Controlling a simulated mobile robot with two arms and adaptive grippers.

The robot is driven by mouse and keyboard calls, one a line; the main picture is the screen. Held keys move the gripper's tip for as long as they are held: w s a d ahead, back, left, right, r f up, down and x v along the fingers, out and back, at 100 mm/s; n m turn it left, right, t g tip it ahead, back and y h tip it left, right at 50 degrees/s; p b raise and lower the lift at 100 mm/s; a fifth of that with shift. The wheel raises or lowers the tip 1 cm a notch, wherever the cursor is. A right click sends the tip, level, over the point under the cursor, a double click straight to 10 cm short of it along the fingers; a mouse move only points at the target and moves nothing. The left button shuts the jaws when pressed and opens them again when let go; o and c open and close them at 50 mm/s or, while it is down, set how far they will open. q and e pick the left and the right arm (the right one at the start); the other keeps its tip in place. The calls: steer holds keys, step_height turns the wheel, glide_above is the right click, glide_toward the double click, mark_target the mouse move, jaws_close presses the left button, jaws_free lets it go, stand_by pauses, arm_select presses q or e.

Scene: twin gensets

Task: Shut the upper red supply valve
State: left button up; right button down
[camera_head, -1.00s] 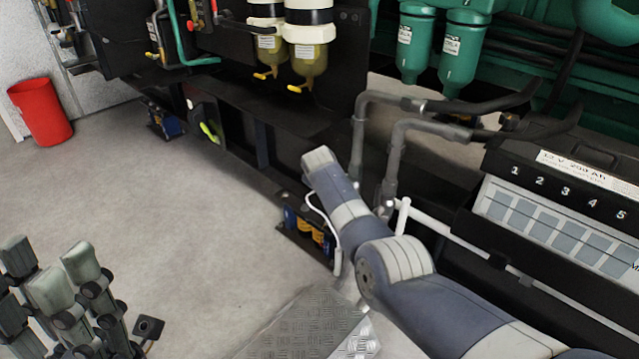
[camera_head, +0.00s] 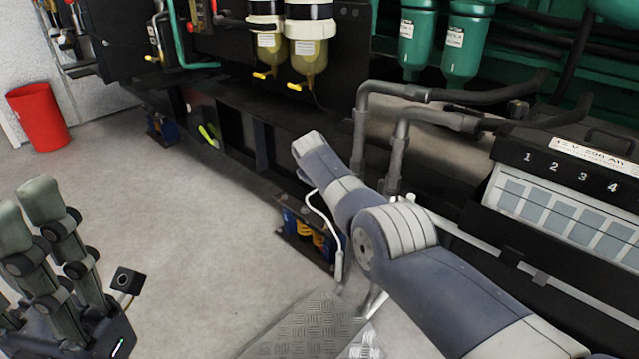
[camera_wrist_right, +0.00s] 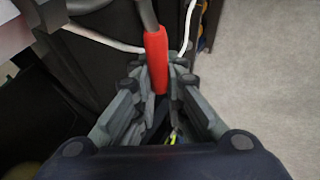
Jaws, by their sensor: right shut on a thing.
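In the right wrist view, a red-sleeved handle (camera_wrist_right: 156,55) on a grey rod runs down between the fingers of my right gripper (camera_wrist_right: 157,85). The gripper is shut on its lower end, and the valve body is out of that view. In the head view my right arm reaches in from the right, but its gripper does not show. My left gripper (camera_head: 40,230) stands at the lower left with its fingers apart, empty and over bare floor. Small red parts (camera_head: 195,14) show on the dark panel at the top edge; I cannot tell which valve they belong to.
Two yellow-bottomed filter bowls (camera_head: 312,60) hang at the dark frame. Grey pipes (camera_head: 400,140) and a battery box (camera_head: 570,205) stand by my right arm. A red bin (camera_head: 38,118) is at the far left. The grey floor (camera_head: 170,240) in the middle is clear.

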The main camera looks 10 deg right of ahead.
steer(key=shift+s+f, duration=0.1)
steer(key=shift+f, duration=0.05)
steer(key=c, duration=1.9)
jaws_free()
steer(key=shift+r, duration=0.2)
steer(key=shift+a+r, duration=0.1)
steer(key=shift+v, duration=5.75)
